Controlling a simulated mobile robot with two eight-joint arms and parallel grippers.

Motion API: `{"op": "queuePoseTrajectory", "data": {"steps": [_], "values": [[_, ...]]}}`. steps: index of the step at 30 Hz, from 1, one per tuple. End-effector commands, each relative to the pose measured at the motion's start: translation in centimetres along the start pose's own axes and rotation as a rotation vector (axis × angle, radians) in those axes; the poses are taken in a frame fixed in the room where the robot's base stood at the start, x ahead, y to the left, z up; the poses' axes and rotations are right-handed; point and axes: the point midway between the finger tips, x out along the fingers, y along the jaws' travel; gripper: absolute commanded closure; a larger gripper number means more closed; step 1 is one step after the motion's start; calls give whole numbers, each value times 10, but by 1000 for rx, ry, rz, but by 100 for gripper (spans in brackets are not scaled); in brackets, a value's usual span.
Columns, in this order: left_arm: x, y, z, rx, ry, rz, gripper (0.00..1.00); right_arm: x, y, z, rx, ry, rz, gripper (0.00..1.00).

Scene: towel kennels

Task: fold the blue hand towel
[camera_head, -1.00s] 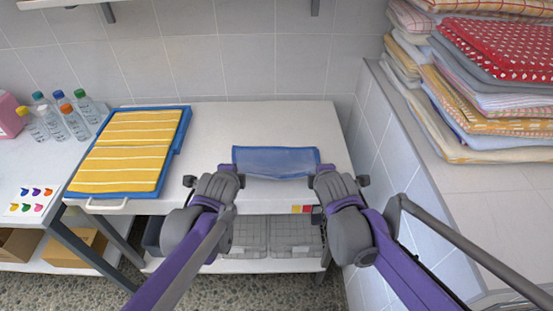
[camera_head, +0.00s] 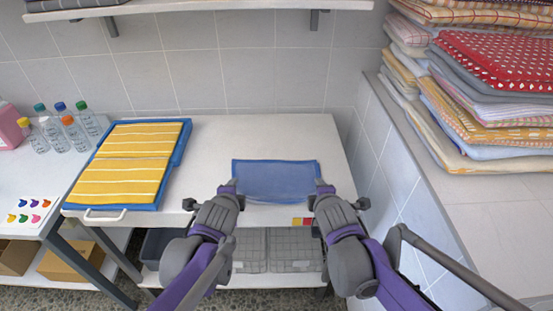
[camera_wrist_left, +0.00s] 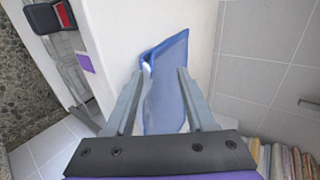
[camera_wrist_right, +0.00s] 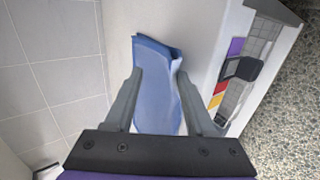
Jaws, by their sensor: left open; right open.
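The blue hand towel (camera_head: 275,178) lies on the white table as a rectangle, wider than deep, near the front edge. My left gripper (camera_head: 229,187) is open at the towel's left front corner; in the left wrist view the towel (camera_wrist_left: 166,95) shows between and beyond its spread fingers. My right gripper (camera_head: 322,187) is open at the right front corner; in the right wrist view the towel (camera_wrist_right: 158,90) lies between its fingers, with a raised or curled edge. The exact layers of the towel cannot be told.
A blue tray (camera_head: 184,143) with yellow striped towels stands on the left of the white table (camera_head: 245,130). Several bottles (camera_head: 75,133) stand at the far left. Stacked cloths (camera_head: 490,90) lie on the ledge at right. The table behind the blue towel is clear.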

Motion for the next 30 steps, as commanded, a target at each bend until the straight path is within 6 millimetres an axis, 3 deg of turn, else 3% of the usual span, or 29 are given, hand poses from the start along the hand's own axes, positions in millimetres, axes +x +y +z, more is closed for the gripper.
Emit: {"op": "queuePoseTrajectory", "data": {"steps": [5, 21, 30], "values": [[-12, -7, 0, 0, 0, 0, 45, -12, 7, 0, 0, 1, 0, 45], [-92, -35, -1, 0, 1, 0, 45, -92, 35, 0, -1, 1, 0, 45], [-102, -38, 0, 0, 0, 0, 45, -102, 38, 0, 0, 0, 0, 45]]}}
